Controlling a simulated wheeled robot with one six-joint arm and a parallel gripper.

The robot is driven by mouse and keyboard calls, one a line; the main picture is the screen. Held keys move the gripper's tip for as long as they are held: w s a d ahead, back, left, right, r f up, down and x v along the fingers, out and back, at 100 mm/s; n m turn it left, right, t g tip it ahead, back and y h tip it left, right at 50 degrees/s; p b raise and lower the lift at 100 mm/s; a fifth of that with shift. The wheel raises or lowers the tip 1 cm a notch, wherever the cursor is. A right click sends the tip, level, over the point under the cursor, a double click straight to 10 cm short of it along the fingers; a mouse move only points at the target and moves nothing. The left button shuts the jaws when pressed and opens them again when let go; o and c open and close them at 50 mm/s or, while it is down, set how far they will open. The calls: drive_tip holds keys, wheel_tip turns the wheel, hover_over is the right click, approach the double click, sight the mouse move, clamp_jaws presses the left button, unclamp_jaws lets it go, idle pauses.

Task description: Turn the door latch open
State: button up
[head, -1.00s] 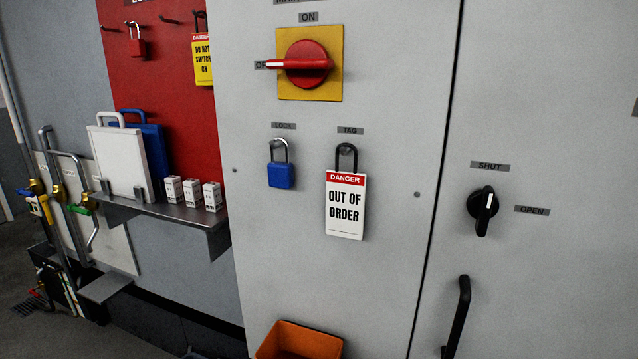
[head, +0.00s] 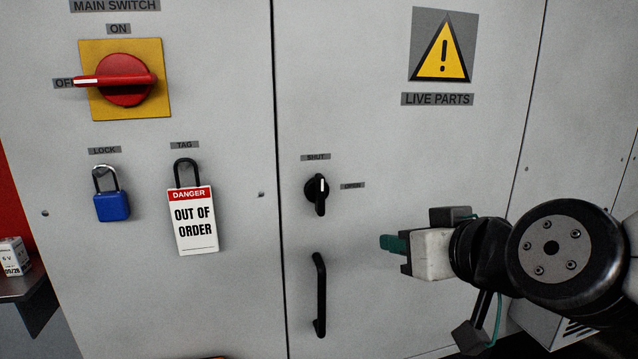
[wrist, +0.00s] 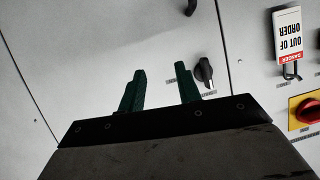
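The door latch (head: 317,194) is a small black knob on the grey cabinet door. Its grip stands upright, with the white mark at the top toward the SHUT label (head: 316,157); the OPEN label (head: 352,185) is to its right. My gripper (head: 386,242) is to the right of and below the latch, apart from it, its green fingers pointing left. In the wrist view the picture is upside down; my gripper (wrist: 160,70) is open and empty, and the latch (wrist: 204,72) shows just right of the right finger.
A black door handle (head: 320,295) is below the latch. On the left panel are the red main switch (head: 125,80) at OFF, a blue padlock (head: 112,205) and an out-of-order tag (head: 194,222). The space in front of the door looks clear.

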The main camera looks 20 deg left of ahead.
sight(322, 182)
drive_tip(key=s+a+r+t+y, duration=0.1)
drive_tip(key=s+a+r+t, duration=0.1)
drive_tip(key=a+r+t, duration=0.5)
drive_tip(key=w+a, duration=0.2)
drive_tip(key=w+a+f+g, duration=0.1)
drive_tip(key=w+a, duration=0.1)
drive_tip(key=w+a+g, duration=0.1)
drive_tip(key=w+a, duration=0.1)
drive_tip(key=shift+w+a+f, duration=0.1)
drive_tip(key=shift+f, duration=0.2)
clamp_jaws()
